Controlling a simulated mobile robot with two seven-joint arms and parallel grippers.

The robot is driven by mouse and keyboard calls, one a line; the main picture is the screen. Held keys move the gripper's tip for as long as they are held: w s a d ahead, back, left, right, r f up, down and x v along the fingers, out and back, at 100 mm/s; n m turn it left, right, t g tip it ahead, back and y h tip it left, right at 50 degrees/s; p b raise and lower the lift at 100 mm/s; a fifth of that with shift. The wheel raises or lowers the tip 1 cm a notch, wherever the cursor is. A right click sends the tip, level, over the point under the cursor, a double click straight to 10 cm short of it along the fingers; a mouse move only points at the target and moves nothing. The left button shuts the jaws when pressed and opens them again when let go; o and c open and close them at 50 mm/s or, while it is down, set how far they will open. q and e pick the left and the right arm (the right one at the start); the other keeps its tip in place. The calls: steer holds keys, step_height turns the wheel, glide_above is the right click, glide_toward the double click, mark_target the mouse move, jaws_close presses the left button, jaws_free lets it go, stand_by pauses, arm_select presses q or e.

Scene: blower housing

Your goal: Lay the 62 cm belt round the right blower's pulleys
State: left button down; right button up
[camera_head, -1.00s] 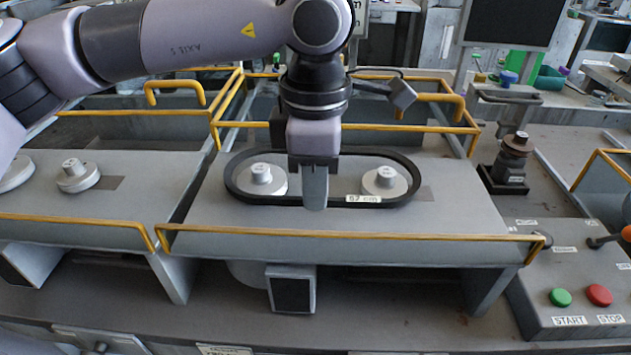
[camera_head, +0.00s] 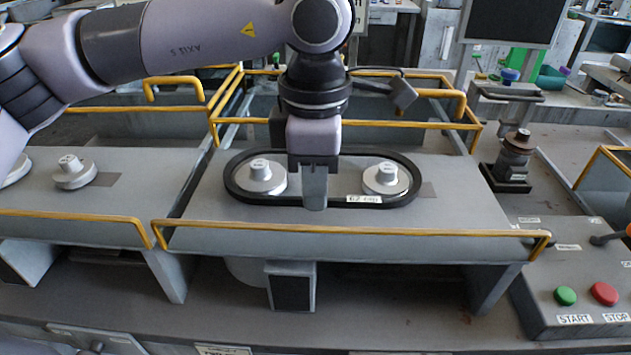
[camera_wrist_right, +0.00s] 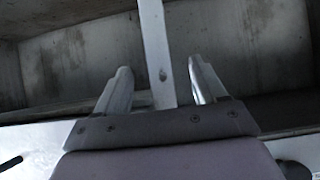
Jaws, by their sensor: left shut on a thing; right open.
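The black belt (camera_head: 229,180) is a long oval loop with a white tag (camera_head: 364,199) on its near run; the tag's figure is blurred. In the head view it surrounds both grey pulleys, the left one (camera_head: 261,179) and the right one (camera_head: 386,180), with gaps visible around them. I cannot tell whether it touches the deck. My left gripper (camera_head: 314,188) points down between the pulleys, shut on the belt's near run. My right gripper (camera_wrist_right: 162,88) shows only in the right wrist view, open, its fingers apart with a pale bar visible between them.
A yellow rail (camera_head: 350,231) runs along the housing's near edge, with more yellow rails behind. Another housing with pulleys (camera_head: 74,172) lies at left. A control box with START (camera_head: 565,295) and STOP (camera_head: 604,293) buttons is at right. A dark motor-like unit (camera_head: 514,158) stands behind it.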

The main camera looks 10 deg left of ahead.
arm_select(q)
steer(key=shift+f, duration=0.3)
stand_by(0.4)
steer(key=shift+f+b, duration=0.35)
steer(key=shift+b, duration=0.25)
steer(key=c, duration=1.1)
jaws_free()
steer(key=shift+c, duration=0.2)
steer(key=shift+r, duration=0.1)
step_height(320, 180, up, 7)
steer(key=p, duration=0.4)
steer(key=shift+r+p, duration=0.2)
steer(key=shift+p, duration=0.15)
